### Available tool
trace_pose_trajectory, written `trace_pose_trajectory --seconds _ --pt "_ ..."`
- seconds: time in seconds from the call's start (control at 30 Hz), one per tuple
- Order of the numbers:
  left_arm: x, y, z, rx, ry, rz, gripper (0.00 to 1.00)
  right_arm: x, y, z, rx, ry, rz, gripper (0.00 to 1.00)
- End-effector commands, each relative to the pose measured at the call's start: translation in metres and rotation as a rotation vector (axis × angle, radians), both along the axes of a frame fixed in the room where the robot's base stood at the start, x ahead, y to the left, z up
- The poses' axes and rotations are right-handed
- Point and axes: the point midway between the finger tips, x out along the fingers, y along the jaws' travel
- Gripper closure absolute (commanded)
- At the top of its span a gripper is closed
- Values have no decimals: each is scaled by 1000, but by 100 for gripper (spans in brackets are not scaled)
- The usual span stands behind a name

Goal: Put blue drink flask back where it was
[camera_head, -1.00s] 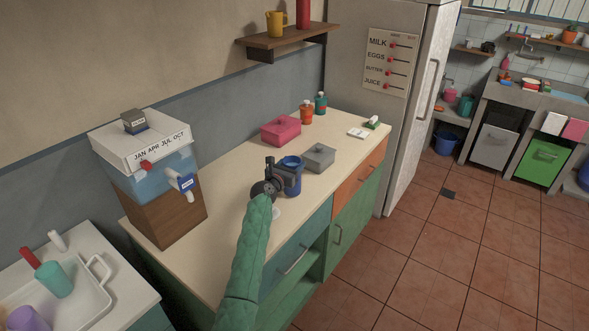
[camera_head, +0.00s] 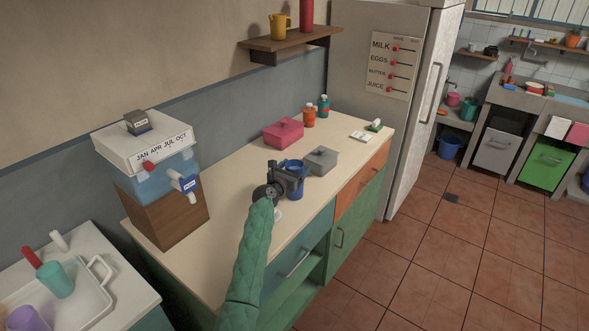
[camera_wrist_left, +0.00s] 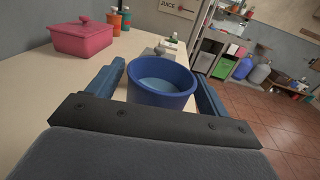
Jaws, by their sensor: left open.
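A blue, round, open-topped vessel, which I take as the blue drink flask (camera_head: 295,165), stands upright on the counter (camera_head: 236,222). Its lower part is partly hidden by my left gripper (camera_head: 288,179) in the head view. In the left wrist view the flask (camera_wrist_left: 160,98) sits between the two blue fingers, one on each side, with its rim and pale blue inside showing. The left gripper is open, and I cannot tell whether a finger touches the flask. My right gripper is not in view.
A grey lidded box (camera_head: 321,160) stands close behind the flask, with a pink lidded box (camera_head: 283,133) farther back. Orange (camera_head: 309,115) and teal (camera_head: 323,105) bottles stand near the wall. A water dispenser (camera_head: 150,180) stands left. A small white round thing (camera_head: 278,214) lies near the front edge.

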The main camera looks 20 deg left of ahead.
Motion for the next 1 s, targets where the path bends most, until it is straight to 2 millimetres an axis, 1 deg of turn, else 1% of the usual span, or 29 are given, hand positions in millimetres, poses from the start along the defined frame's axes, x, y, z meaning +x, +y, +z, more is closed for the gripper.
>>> trace_pose_trajectory --seconds 0.07,0.1,0.2,0.27,0.3,0.4,0.6,0.7,0.83,1.0 --pt "0 0 3 1 0 0 21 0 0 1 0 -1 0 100" --pt "-2 0 2 0 0 0 21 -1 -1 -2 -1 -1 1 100" --pt "-14 2 1 0 0 -1 21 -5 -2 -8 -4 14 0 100" --pt "-24 4 0 0 -1 0 21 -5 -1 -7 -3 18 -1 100" --pt "-31 7 0 0 -1 1 21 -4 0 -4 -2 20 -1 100" --pt "-51 10 0 0 -1 0 21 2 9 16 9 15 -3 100" --pt "-87 19 0 0 -1 1 21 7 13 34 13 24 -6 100" --pt "-101 22 1 0 0 0 21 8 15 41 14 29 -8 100" --pt "-112 24 2 0 -1 0 21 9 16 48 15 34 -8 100" --pt "-117 25 3 1 0 -1 21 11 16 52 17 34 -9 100"
